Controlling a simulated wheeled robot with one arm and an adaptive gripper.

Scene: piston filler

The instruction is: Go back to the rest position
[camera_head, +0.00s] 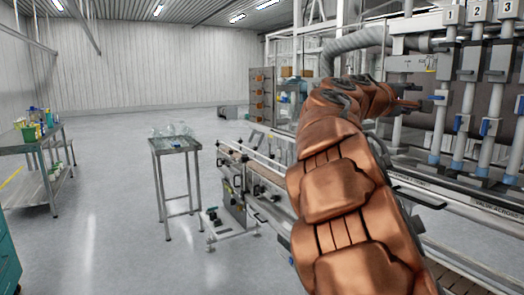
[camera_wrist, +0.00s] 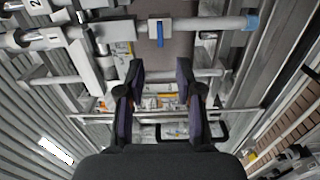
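My copper-coloured arm rises through the right half of the head view and bends right toward the piston filler. My gripper (camera_wrist: 160,75) shows in the wrist view with its two dark fingers apart and nothing between them. In the head view its tip (camera_head: 408,104) is small and partly hidden by the arm. The filler's numbered valve pipes stand just beyond it. A blue valve handle (camera_wrist: 160,36) lies ahead of the fingertips in the wrist view, apart from them. Blue handles also show on the pipes in the head view (camera_head: 487,127).
A conveyor (camera_head: 262,170) runs beside and behind my arm. A small metal table (camera_head: 174,145) with clear items stands left of it. A workbench (camera_head: 40,140) with coloured containers is at far left. The floor between them is clear.

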